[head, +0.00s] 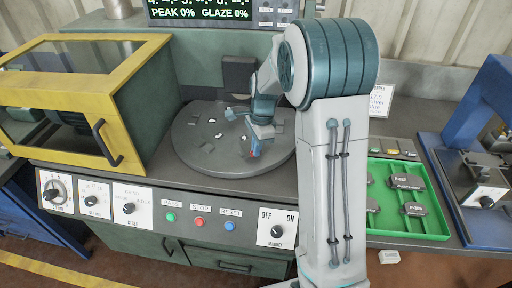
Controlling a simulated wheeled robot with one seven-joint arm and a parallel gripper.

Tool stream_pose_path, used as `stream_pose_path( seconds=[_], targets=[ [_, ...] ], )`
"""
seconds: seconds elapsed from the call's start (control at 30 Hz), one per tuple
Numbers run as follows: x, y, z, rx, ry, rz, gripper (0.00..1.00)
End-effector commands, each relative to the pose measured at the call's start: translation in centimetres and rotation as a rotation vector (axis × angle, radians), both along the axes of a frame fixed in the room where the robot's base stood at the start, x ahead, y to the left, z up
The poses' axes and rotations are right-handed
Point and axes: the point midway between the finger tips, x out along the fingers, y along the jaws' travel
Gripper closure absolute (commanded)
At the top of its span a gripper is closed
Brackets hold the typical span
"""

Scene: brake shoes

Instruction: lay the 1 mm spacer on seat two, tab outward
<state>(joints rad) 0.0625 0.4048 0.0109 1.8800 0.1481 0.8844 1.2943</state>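A round grey table (190,150) with several small fittings and pale pieces on its top stands in the middle of the bench. Which of its fittings is seat two cannot be read from here. My gripper (253,155) is low over the right part of this round table, pointing down. Its fingertips are small and partly in shadow, so I cannot tell whether they are open or shut, or whether a thin spacer is between them. No 1 mm spacer can be picked out with certainty. My arm hides part of the table's right edge.
A yellow-framed guard box (112,140) stands left of the round table. A green tray (432,225) with dark labelled pads is right of my arm, beside a blue press (475,110). A control panel (150,205) with knobs and buttons runs along the front.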

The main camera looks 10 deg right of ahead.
Motion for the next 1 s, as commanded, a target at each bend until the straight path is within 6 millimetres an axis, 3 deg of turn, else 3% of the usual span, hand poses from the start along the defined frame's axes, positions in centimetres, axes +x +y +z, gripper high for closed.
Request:
stream_pose_path(
  seconds=[0.43,0.5,0.53,0.83,1.0],
  targets=[
    [0.0,0.1,-1.1,0.0,-0.001,0.003,1.0],
    [0.0,0.1,-0.9,0.0,-0.001,0.003,0.79],
    [0.0,0.1,-0.9,0.0,-0.001,0.003,0.74],
    [0.0,0.1,-0.8,0.0,-0.002,0.003,0.74],
    [0.1,-0.1,1.0,0.0,-0.005,0.002,0.74]
  ],
)
